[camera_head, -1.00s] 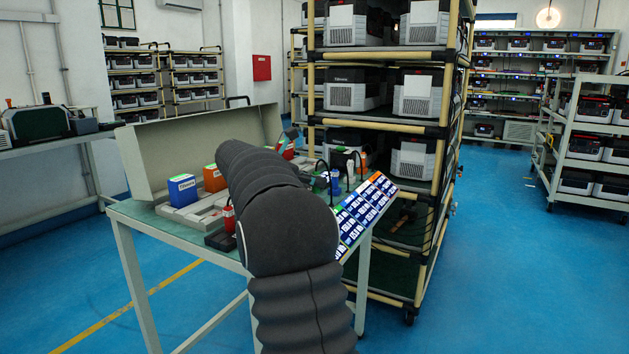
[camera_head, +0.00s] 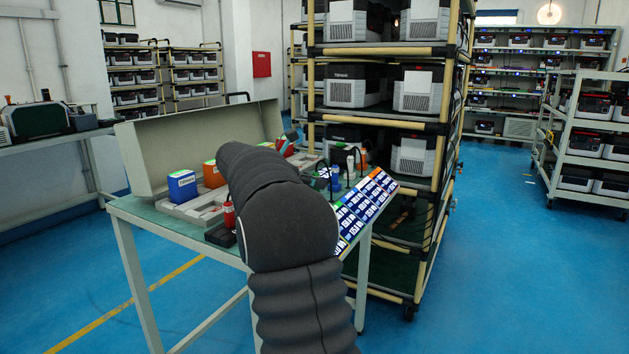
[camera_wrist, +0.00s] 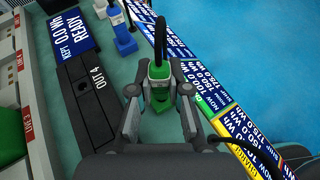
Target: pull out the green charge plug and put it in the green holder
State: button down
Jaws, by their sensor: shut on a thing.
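In the wrist view, my gripper (camera_wrist: 160,91) is shut on the green charge plug (camera_wrist: 159,71), with one finger on each side. The plug has a pale rim, and a black cable rises from its top. A green part (camera_wrist: 161,103) shows directly below the plug, between the fingers. I cannot tell whether this is the green holder or the plug's lower body, nor whether the plug is seated in it. In the head view, my arm hides the gripper and the green plug.
A black strip marked OUT 4 (camera_wrist: 85,88) lies left of the gripper. A blue plug (camera_wrist: 122,33) stands upright beyond it. A row of label cards (camera_wrist: 215,97) runs along the table's right edge. In the head view, a tall rack (camera_head: 440,150) stands behind the table.

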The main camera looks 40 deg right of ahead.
jog(key=shift+f, duration=0.55)
jog(key=c, duration=1)
grip_release()
jog(key=shift+c, duration=0.2)
jog(key=shift+a, duration=0.1)
